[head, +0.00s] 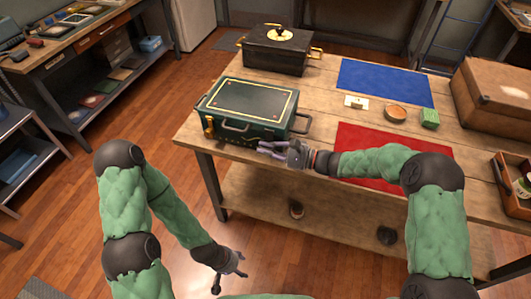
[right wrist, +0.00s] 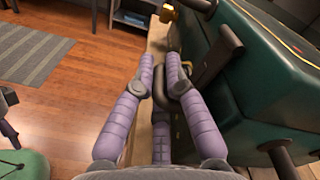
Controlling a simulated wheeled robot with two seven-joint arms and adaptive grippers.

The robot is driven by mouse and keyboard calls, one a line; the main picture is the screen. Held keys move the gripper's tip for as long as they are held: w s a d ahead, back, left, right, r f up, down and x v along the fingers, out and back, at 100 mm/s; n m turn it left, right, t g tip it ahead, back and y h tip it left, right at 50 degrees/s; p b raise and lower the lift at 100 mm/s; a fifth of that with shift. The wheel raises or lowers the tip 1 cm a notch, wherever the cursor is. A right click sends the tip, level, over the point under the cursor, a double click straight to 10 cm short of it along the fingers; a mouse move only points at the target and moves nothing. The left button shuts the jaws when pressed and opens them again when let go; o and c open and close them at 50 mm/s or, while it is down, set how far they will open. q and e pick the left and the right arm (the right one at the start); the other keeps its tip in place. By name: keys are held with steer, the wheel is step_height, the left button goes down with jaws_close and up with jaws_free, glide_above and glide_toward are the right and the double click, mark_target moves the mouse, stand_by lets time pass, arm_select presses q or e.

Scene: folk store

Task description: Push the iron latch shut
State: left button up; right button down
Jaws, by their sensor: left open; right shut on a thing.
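The dark green chest (head: 248,108) with gold trim stands on the wooden table with its lid down. Dark iron fittings (head: 236,127) and a brass piece (head: 208,124) are on its front. My right gripper (head: 270,148) is at the lower front of the chest. In the right wrist view its purple fingers (right wrist: 165,75) close around a dark curved iron piece (right wrist: 188,97), beside a flat dark bar (right wrist: 214,58). I cannot tell which of these is the latch, or how far it is shut. My left gripper (head: 232,276) is open and empty, low over the floor.
A black chest (head: 277,55) with gold handles stands behind the green one. A brown case (head: 490,105) stands at the far right.

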steer(key=shift+f+n, duration=0.3)
steer(key=shift+f, duration=0.05)
stand_by(0.3)
steer(key=c, duration=1.4)
jaws_free()
steer(key=shift+o, duration=0.3)
steer(key=shift+w, duration=0.15)
steer(key=shift+d+r, duration=0.1)
steer(key=shift+r, duration=0.05)
steer(key=shift+d, duration=0.15)
steer(key=v, duration=1.1)
steer(key=shift+d, duration=0.3)
